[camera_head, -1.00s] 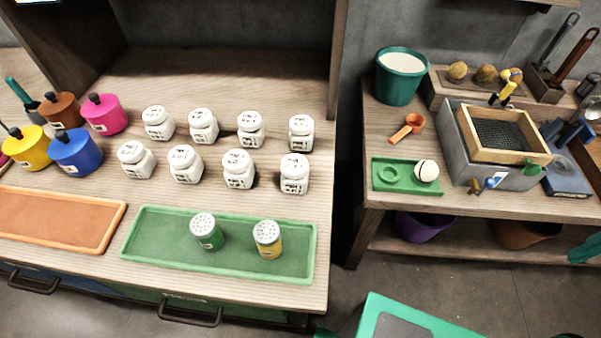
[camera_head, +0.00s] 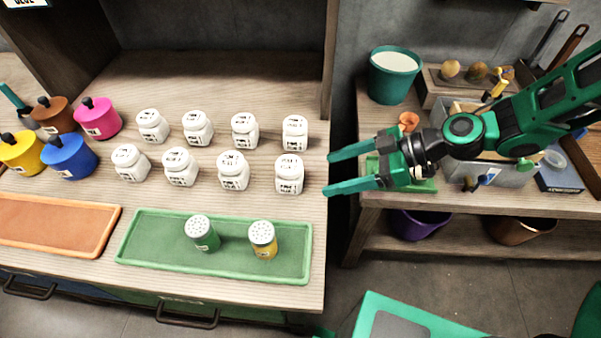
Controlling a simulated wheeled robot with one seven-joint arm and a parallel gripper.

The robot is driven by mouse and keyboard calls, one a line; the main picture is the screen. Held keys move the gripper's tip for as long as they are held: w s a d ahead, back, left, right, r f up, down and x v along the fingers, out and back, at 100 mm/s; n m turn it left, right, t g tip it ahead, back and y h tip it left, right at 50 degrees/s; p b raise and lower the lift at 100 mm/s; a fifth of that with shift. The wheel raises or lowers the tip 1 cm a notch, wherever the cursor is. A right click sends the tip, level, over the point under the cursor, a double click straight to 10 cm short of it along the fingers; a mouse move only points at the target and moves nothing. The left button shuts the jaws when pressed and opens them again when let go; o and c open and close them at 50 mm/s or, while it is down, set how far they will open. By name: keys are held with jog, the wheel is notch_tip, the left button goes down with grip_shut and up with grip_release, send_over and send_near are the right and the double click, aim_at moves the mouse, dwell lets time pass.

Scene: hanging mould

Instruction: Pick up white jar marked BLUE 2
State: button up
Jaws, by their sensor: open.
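Several white jars with black markings stand upright in two rows on the wooden bench. The front row holds a jar at the left (camera_head: 130,163), two in the middle (camera_head: 180,167) (camera_head: 233,171) and one at the right end (camera_head: 289,175). The back row runs from a left jar (camera_head: 152,126) to a right jar (camera_head: 295,132). The labels are too small to read, so I cannot tell which is BLUE 2. My gripper (camera_head: 330,174) is open and empty. In the picture its fingers point left, just right of the front-row right jar, apart from it.
A green tray (camera_head: 130,246) with a green shaker (camera_head: 202,234) and a yellow shaker (camera_head: 263,240) lies in front of the jars. Coloured pots, including a blue one (camera_head: 69,157), stand at left. An upright post (camera_head: 331,60) rises behind the bench's right edge.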

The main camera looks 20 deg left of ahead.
aim_at(299, 170)
jog(key=shift+n+g+y, duration=0.4)
jog(key=shift+n+y, duration=0.2)
jog(key=shift+y, duration=0.3)
jog(key=a, duration=0.1)
jog(key=s+a+r, duration=0.1)
jog(key=a, duration=0.2)
jog(key=shift+s+a+r, duration=0.15)
jog(key=shift+s, duration=0.15)
jog(key=x, duration=0.4)
jog(key=shift+a, duration=0.25)
jog(key=shift+w+f+x, duration=0.1)
jog(key=shift+f+x, duration=0.05)
jog(key=shift+x, duration=1.45)
jog(key=shift+w+f+x, duration=0.1)
jog(key=shift+w+x, duration=0.05)
jog(key=shift+x, duration=1.4)
jog(key=shift+c, duration=0.6)
jog(key=c, duration=1.1)
jog(key=shift+r, duration=0.2)
